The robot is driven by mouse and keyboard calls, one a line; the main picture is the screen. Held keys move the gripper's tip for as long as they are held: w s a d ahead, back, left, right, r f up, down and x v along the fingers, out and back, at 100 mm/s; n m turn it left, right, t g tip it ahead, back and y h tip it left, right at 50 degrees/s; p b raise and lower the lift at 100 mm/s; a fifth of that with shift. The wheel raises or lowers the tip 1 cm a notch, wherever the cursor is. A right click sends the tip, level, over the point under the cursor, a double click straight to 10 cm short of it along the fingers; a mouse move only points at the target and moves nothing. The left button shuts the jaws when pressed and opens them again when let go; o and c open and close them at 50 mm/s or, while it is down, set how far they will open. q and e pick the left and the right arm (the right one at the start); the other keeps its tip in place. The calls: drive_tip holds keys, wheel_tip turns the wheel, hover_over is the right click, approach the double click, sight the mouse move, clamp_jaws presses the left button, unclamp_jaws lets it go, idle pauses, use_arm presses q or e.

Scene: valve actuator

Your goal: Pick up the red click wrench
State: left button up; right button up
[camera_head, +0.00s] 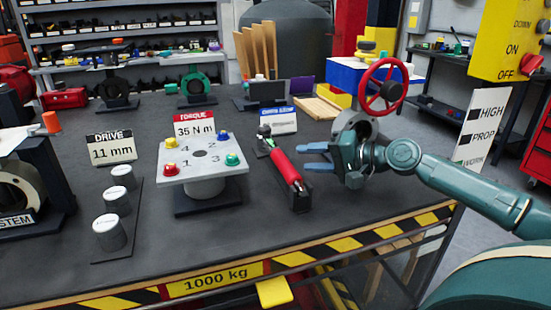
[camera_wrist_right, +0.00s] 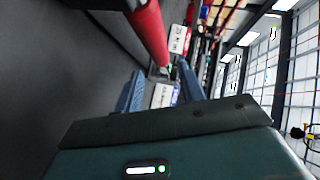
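The red click wrench (camera_head: 285,167) has a red handle and rests on a dark holder on the table, its dark head pointing away. The handle also shows in the right wrist view (camera_wrist_right: 150,32) at the top, blurred. My right gripper (camera_head: 306,156) comes in from the right, just right of the wrench. Its two blue fingers are apart, pointing left toward the handle, with nothing between them. In the right wrist view (camera_wrist_right: 160,70) the fingers are also spread, and the handle lies up and left of them. My left gripper is not in view.
A plate with coloured bolts (camera_head: 202,160) stands left of the wrench beside a 35 Nm sign (camera_head: 194,124). Silver sockets (camera_head: 115,202) stand further left. A valve with a red handwheel (camera_head: 383,88) is behind my right arm. Bare tabletop (camera_head: 345,205) lies right of the wrench.

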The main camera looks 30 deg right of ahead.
sight(280, 157)
drive_tip(key=shift+x, duration=1.8)
drive_tip(key=shift+w+a+p, duration=0.25)
drive_tip(key=shift+w+p, duration=0.1)
drive_tip(key=shift+w, duration=0.2)
drive_tip(key=shift+p+x, duration=0.4)
drive_tip(key=shift+x, duration=1.6)
drive_tip(key=shift+s+f, duration=0.1)
drive_tip(key=shift+f, duration=0.05)
clamp_jaws()
